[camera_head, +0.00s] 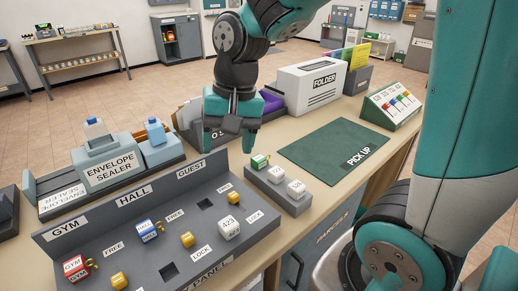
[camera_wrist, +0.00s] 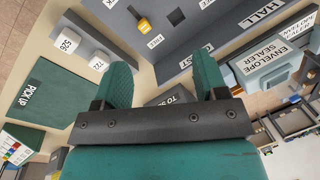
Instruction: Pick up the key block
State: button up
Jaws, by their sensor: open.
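The green block is not visible in the wrist view. My gripper (camera_head: 232,140) is open and empty, pointing down just behind and left of the green block. Its fingers (camera_wrist: 163,80) frame bare counter and part of the panel in the wrist view.
A green PICK UP mat (camera_head: 333,150) lies clear on the right.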

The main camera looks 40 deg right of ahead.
jog(key=w+d+r+m+h+p, duration=0.1)
jog(key=w+d+m+p, duration=0.1)
jog(key=w+d+m, duration=0.35)
jog(key=w+d+m+h+p, duration=0.1)
jog(key=w+d+m+p, duration=0.15)
jog(key=d+m, duration=0.5)
send_over(258, 158)
jog(key=shift+g, duration=0.3)
jog(key=f, duration=1.1)
jog(key=shift+d+f+p, duration=0.2)
jog(key=shift+f+p, duration=0.15)
jog(key=shift+p, duration=0.05)
jog(key=shift+a+f+p, duration=0.15)
jog(key=shift+f+p, duration=0.6)
jog(key=shift+f, duration=2.1)
jog(key=c, duration=1)
